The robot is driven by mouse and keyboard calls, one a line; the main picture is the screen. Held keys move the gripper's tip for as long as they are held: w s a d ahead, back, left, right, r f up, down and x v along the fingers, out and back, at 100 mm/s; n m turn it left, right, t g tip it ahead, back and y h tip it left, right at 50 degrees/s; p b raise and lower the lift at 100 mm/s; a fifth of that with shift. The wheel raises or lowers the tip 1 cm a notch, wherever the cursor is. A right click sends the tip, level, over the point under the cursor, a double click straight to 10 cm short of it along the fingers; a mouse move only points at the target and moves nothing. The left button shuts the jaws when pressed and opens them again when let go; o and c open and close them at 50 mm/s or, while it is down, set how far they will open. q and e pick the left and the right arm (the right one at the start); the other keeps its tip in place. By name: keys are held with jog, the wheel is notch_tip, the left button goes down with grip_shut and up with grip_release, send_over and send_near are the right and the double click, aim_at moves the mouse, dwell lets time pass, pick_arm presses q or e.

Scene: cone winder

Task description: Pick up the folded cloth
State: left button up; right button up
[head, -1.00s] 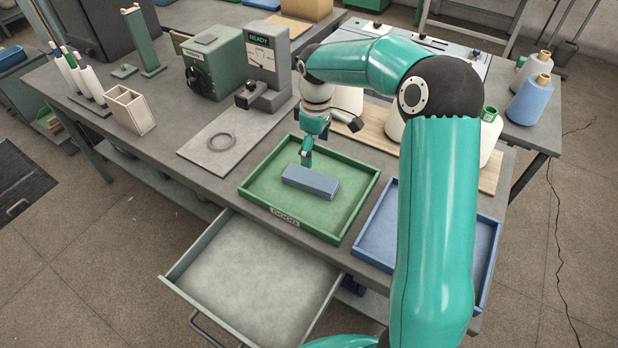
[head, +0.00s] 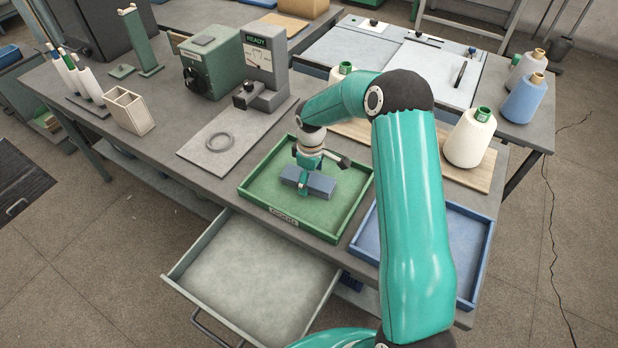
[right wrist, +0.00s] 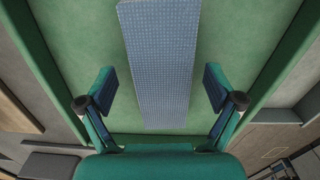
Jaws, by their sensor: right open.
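The folded cloth (head: 318,187) is a blue-grey block lying in the green tray (head: 349,221) in the head view. My right gripper (head: 303,187) is low over the cloth there, hiding part of it. In the right wrist view the cloth (right wrist: 163,70) runs between the two open fingers of my right gripper (right wrist: 160,88). A gap of green tray floor shows on each side, so the fingers look clear of the cloth. My left gripper is not in view.
An open, empty drawer (head: 250,275) juts out below the tray. A blue tray (head: 465,240) stands to the right. Yarn cones (head: 469,140) stand behind it. A grey plate with a ring (head: 219,142) and a gauge box (head: 266,60) are to the left.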

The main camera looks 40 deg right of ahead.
jog(key=c, duration=1.2)
jog(key=shift+c, duration=0.2)
jog(key=shift+r, duration=0.1)
